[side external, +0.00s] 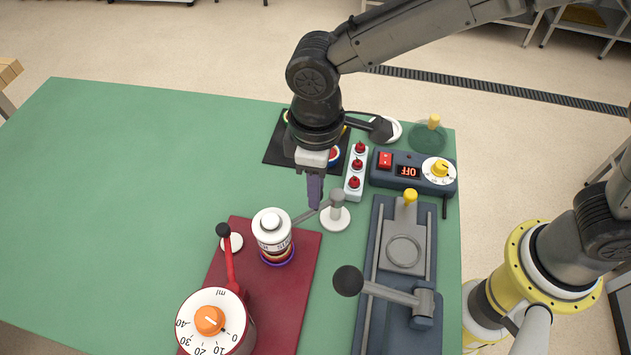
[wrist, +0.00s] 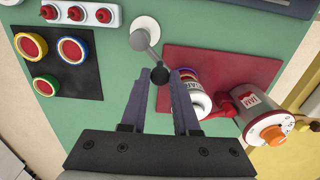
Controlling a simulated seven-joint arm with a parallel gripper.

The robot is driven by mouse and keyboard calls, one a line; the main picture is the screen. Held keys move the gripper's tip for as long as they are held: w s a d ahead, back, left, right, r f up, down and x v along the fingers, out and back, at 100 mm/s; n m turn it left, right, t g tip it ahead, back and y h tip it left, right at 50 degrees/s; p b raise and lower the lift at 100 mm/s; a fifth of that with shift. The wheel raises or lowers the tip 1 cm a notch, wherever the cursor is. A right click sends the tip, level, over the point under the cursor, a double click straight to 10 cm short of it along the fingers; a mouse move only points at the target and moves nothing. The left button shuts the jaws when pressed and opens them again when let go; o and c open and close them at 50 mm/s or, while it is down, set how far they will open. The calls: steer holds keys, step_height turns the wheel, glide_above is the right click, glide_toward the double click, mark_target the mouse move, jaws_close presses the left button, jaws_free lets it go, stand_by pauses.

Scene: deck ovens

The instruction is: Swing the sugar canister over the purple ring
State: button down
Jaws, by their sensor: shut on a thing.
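The white sugar canister (side external: 272,232) is upright over the red board. The purple ring (side external: 279,262) shows just beneath its lower end; I cannot tell how large any gap between them is. My gripper (side external: 315,207) is over this arm, to the right of the canister. In the wrist view my gripper (wrist: 166,72) is shut on a black-knobbed handle (wrist: 160,76). The canister (wrist: 197,98) is partly behind the right finger there.
A dark slide fixture (side external: 370,300) with a ball lever is at right. Switches (side external: 355,165) and a control box (side external: 400,185) lie behind. The green table's left is clear.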

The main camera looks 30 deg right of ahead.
steer(key=shift+r, duration=0.1)
steer(key=c, duration=0.7)
jaws_free()
steer(key=shift+o, duration=0.2)
step_height(320, 180, up, 14)
